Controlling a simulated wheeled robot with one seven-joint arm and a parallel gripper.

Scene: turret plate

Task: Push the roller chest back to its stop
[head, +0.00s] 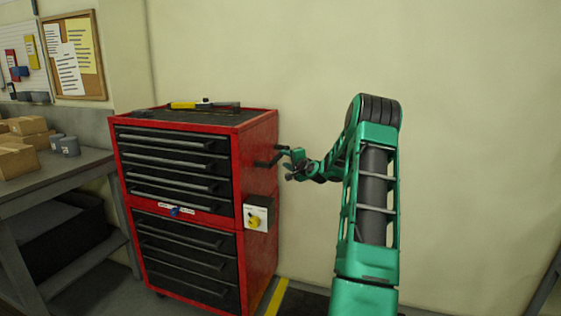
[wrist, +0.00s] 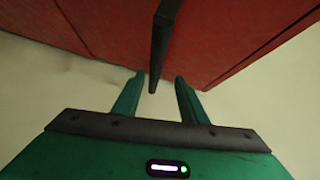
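The red roller chest (head: 262,160) with several dark drawers stands left of centre in the head view, against the pale wall. A dark bar handle (head: 270,160) sticks out from its right side. My gripper (head: 284,164) is at this handle, to the right of the chest. In the wrist view the red chest side (wrist: 235,35) fills the top, and the dark handle (wrist: 158,45) reaches down between the two green fingers of my gripper (wrist: 155,88). The fingers are apart, with a gap on each side of the handle. The stop cannot be made out.
A grey workbench (head: 60,180) with boxes stands at the left. A yellow floor strip (head: 276,297) runs beside the chest. The wall at the right is bare.

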